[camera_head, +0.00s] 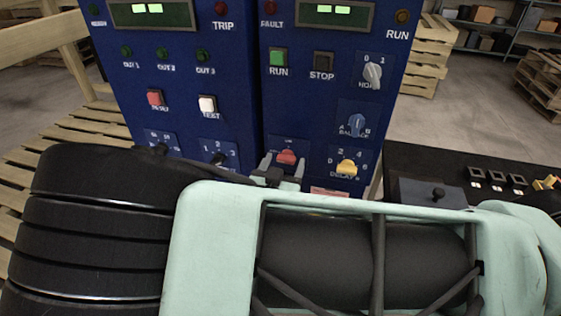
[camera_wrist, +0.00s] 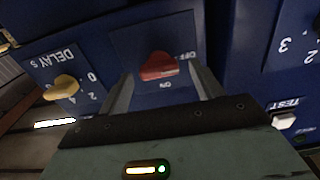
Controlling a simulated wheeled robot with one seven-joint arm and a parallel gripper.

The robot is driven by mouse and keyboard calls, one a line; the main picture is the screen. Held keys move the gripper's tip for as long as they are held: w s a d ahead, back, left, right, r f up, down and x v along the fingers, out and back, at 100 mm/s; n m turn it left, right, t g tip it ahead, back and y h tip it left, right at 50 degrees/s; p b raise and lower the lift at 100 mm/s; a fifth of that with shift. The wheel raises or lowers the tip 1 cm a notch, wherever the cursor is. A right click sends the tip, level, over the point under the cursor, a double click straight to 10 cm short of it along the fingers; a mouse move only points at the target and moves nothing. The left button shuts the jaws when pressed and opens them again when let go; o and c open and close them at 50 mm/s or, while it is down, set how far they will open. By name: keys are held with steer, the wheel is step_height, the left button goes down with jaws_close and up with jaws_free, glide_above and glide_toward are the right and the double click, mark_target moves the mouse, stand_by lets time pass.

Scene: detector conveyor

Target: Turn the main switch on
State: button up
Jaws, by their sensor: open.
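The main switch is a red rotary knob (camera_wrist: 158,66) on a blue panel, with OFF and ON marks beside it. Its long side lies roughly level, with one end toward the OFF mark. In the head view the red knob (camera_head: 286,156) sits low on the right-hand blue cabinet. My gripper (camera_wrist: 160,74) is open, with one finger on each side of the knob; I cannot tell whether either finger touches it. In the head view my gripper (camera_head: 284,163) is at the knob, and my arm hides the lower part of the panel.
A yellow DELAY knob (camera_head: 347,168) is close on the right, with a blue BALANCE knob (camera_head: 357,124) above it. A black selector (camera_head: 218,158) is on the left cabinet. The green RUN button (camera_head: 278,62) and STOP button (camera_head: 323,65) are higher up. A dark conveyor surface (camera_head: 430,165) lies right.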

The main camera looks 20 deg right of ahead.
steer(key=c, duration=1)
